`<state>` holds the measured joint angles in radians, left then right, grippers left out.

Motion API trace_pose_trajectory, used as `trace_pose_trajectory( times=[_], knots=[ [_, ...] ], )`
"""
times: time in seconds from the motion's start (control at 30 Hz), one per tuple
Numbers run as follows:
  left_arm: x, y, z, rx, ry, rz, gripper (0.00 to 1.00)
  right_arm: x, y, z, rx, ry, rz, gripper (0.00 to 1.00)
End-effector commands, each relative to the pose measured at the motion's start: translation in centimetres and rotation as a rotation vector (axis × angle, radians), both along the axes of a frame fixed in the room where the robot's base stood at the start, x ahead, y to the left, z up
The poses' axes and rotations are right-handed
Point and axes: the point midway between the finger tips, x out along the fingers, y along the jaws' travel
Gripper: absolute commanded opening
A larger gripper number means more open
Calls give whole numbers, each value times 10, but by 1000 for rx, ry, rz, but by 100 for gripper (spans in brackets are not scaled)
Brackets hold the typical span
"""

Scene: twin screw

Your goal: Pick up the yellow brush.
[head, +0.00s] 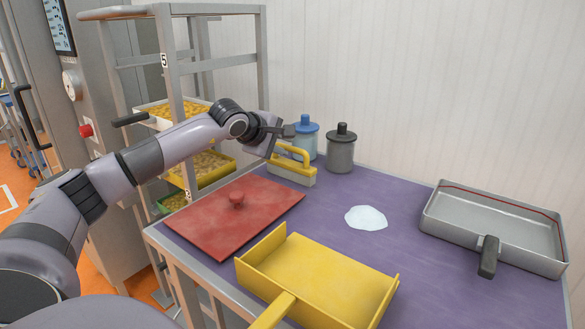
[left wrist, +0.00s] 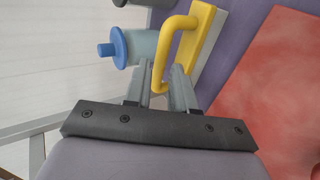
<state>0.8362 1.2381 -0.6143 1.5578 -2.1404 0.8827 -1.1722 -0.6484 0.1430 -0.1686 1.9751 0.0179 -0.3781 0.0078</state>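The yellow brush (head: 292,166) stands on the purple table top, near its far left edge, with its looped yellow handle upward and a pale lower part. In the left wrist view the brush (left wrist: 204,38) lies just ahead of my fingers. My left gripper (head: 287,131) is at the brush's handle. In the left wrist view its two fingers (left wrist: 165,78) are apart, with the near end of the handle showing between them. I see no clear contact, and the fingers partly hide the handle. My right gripper is not in view.
A blue-lidded canister (head: 306,138) and a grey canister (head: 341,150) stand close behind the brush. A red plate with a knob (head: 236,215) lies in front. A yellow scoop (head: 320,280), a white patch (head: 366,218) and a metal pan (head: 500,232) are also on the table. A rack (head: 262,60) stands left.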

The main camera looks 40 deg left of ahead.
Motion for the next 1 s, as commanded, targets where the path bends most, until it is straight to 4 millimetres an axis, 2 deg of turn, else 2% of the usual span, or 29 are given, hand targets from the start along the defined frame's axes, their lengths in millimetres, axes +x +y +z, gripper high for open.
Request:
trace_pose_trajectory(
  times=[0.23, 0.4, 0.73, 0.77, 0.8, 0.83, 1.0],
  knots=[
    [25, 0, -18, -5, 0, 0, 25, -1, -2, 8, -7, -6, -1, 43],
    [37, 2, -27, -2, -1, 0, 25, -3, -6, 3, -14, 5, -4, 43],
    [41, 3, -30, 1, 0, -1, 25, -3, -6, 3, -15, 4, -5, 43],
    [41, 3, -30, 1, 0, -1, 18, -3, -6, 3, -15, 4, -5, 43],
    [41, 3, -30, 1, 0, -1, 5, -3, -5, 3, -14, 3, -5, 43],
    [41, 3, -30, 1, 0, -1, 0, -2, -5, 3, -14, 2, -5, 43],
    [41, 3, -29, 0, -2, 0, 0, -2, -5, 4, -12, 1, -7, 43]
  ],
)
